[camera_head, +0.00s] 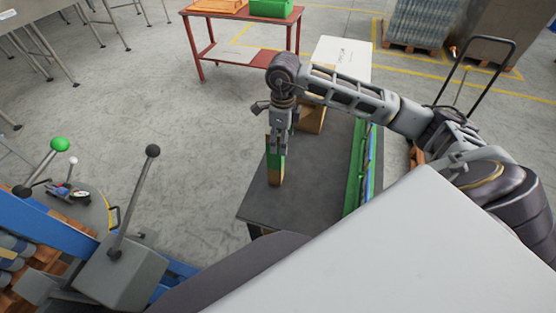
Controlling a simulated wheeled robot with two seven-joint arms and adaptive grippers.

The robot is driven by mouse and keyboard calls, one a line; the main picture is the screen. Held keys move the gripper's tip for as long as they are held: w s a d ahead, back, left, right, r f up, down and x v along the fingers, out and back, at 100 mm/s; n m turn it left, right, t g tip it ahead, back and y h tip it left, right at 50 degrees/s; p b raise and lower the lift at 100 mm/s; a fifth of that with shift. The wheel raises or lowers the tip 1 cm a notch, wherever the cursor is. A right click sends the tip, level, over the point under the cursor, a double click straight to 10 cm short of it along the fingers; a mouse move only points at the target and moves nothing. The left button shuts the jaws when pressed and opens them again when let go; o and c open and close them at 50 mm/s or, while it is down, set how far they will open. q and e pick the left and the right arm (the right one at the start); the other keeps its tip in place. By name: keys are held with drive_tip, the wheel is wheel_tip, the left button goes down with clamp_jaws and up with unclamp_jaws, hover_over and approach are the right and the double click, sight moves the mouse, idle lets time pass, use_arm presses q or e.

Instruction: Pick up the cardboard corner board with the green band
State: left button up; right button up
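The cardboard corner board with the green band (275,165) stands upright on the dark table top (310,190), near its left edge. It is brown with green across its upper part. My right gripper (280,148) comes down from above, and its fingers overlap the top of the board. The fingers hide part of the board, so I cannot tell whether they are closed on it or only around it. My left gripper is not in view.
A brown cardboard piece (312,119) stands behind the gripper on the table. A green-edged strip (357,165) runs along the table's right side. A red table (245,15) with orange and green bins is at the back. A lever (137,195) stands at the left.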

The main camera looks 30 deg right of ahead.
sight(276, 158)
drive_tip(key=shift+f, duration=1.6)
